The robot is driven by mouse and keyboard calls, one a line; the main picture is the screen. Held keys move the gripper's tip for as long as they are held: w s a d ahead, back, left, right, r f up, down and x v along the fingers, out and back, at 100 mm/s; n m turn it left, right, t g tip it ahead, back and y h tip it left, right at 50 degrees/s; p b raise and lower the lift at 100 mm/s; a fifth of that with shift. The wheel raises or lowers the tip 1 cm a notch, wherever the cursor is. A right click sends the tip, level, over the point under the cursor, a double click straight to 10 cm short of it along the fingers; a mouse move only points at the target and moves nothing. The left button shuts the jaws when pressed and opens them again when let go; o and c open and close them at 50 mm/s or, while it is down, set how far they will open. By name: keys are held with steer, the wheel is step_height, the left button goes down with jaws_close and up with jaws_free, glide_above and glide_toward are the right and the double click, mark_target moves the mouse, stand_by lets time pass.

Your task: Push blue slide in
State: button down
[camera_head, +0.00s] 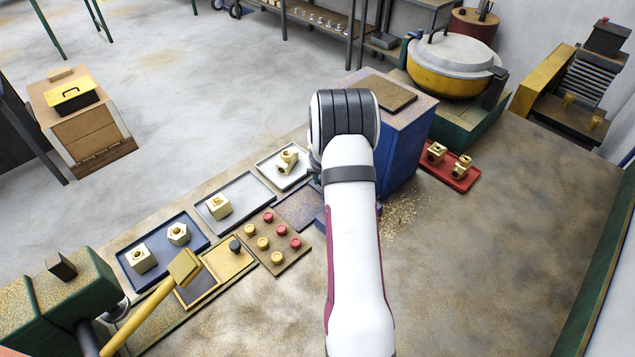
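A blue cabinet-like box (402,152) with a brown top stands right behind my arm. A small blue part (321,218) shows at the left edge of my arm, beside a dark bluish plate (297,207). It may be the blue slide, but my arm covers most of it, so I cannot tell how far in or out it is. My white arm reaches up the middle of the view and bends down at its dark-banded joint. My gripper is hidden behind the arm, so neither its fingers nor any contact shows.
Left of my arm lie a brown board (271,243) with red and yellow knobs, a grey tray (240,188), a white tray (268,162) and a blue tray (160,236), holding brass parts. A yellow-handled lever (145,315) stands front left. A red tray (431,169) lies right.

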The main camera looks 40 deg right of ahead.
steer(key=shift+d, duration=1.25)
steer(key=c, duration=0.6)
jaws_free()
steer(key=shift+a, duration=0.1)
steer(key=v, duration=1.5)
steer(key=shift+s+r, duration=0.25)
steer(key=shift+r, duration=0.1)
steer(key=shift+a, duration=0.15)
